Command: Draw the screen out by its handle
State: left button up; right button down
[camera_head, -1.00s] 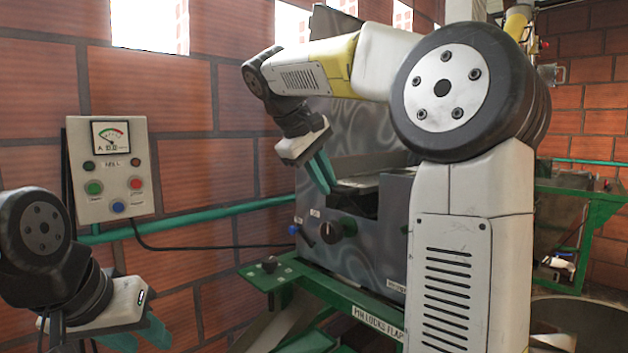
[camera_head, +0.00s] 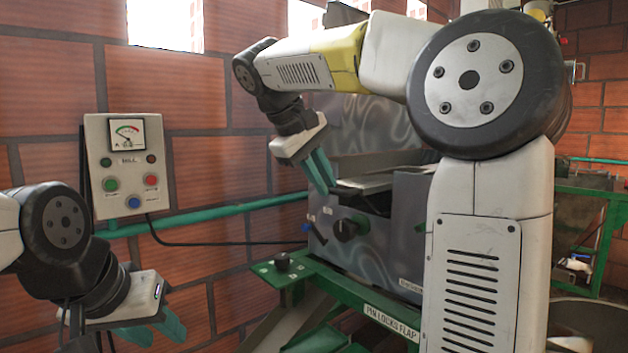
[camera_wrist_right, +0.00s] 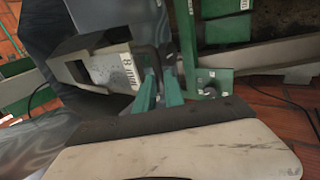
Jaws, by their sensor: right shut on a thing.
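The screen (camera_head: 372,183) is a grey flat-topped piece in the opening of the grey machine, partly drawn out of it. My right gripper (camera_head: 325,184) is at the screen's front end, with its teal fingers shut on the handle. In the right wrist view, the dark bent handle (camera_wrist_right: 148,57) runs down between the teal fingers (camera_wrist_right: 160,90), beside the screen's pale labelled front (camera_wrist_right: 125,70). The fingers hide part of the handle. My left gripper (camera_head: 158,331) is empty at the lower left, its teal fingers apart, well away from the screen.
The grey machine (camera_head: 375,255) stands on a green frame (camera_head: 335,288) with a "PIN LOCKS FLAP" label. A control box (camera_head: 127,178) with a gauge and buttons hangs by the brick wall. A green pipe (camera_head: 215,215) runs along the wall. My right arm covers much of the right side.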

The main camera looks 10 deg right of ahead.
jog(key=c, duration=1.3)
grip_release()
jog(key=shift+c, duration=0.2)
